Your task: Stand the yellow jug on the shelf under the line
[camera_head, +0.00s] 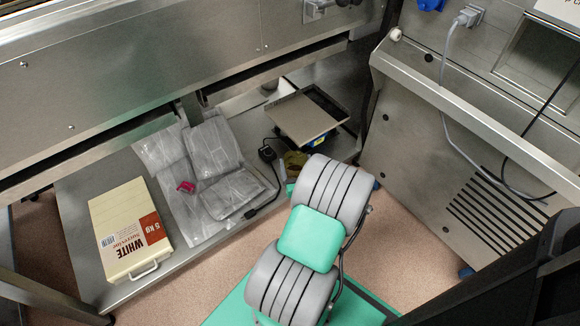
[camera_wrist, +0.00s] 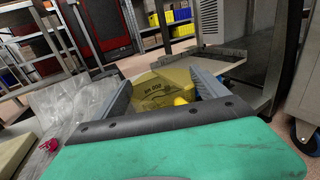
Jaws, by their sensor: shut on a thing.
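The yellow jug (camera_wrist: 158,88) is between the two fingers of my gripper (camera_wrist: 162,80) in the wrist view, with dark lettering on its face and a brighter yellow part low on the right. My gripper is shut on it. In the head view only a small dull-yellow piece of the jug (camera_head: 295,160) shows past the end of my arm; the rest and my fingers are hidden. The steel shelf under the line (camera_head: 88,215) runs along the left and middle. The jug is at or over its front right part; I cannot tell whether it touches.
A cream carton marked WHITE (camera_head: 128,225) lies on the shelf at left. Clear plastic bags (camera_head: 212,160) with a small red item (camera_head: 186,187) lie mid-shelf. A black cable (camera_head: 268,170) and a flat brown board (camera_head: 300,117) are close to the jug. A steel cabinet (camera_head: 440,150) stands right.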

